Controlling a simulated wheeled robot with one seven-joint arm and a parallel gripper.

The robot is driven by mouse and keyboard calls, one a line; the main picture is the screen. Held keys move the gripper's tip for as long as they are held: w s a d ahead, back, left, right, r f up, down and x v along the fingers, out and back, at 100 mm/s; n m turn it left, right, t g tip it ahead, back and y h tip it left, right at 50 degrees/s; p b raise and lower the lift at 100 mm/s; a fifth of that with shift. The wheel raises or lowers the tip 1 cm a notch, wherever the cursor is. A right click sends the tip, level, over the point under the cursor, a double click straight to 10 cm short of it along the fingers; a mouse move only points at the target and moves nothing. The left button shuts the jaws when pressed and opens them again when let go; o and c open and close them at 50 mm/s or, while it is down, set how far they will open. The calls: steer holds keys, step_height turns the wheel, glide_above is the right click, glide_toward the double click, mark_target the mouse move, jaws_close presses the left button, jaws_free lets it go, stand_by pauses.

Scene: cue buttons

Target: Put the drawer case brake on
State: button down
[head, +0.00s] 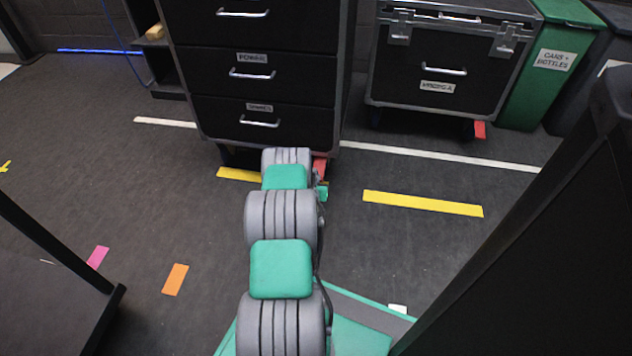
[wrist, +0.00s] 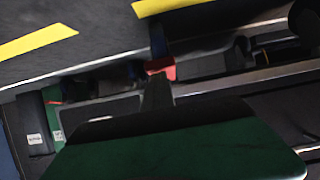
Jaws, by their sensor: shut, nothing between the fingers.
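The drawer case (head: 262,125) is a black case with several silver-handled drawers, at the upper middle of the head view. A red brake pedal (head: 320,167) shows low at its front right corner. In the wrist view the red pedal (wrist: 161,67) is just beyond the dark tip of my gripper (wrist: 157,88). The fingers look shut and empty. I cannot tell whether the tip touches the pedal. In the head view my arm hides much of the floor before the case, and the fingers are hard to make out beside the pedal.
A second black case (head: 425,75) with its own red pedal (head: 479,129) stands right of the drawer case, beside a green bin (head: 548,65). Yellow tape (head: 422,203) and a white line mark the floor. Dark furniture edges stand at the lower left and right.

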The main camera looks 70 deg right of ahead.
steer(key=f+p+v, duration=0.1)
steer(key=p+v, duration=0.5)
steer(key=v, duration=0.5)
steer(key=shift+a, duration=0.55)
steer(key=shift+s, duration=0.1)
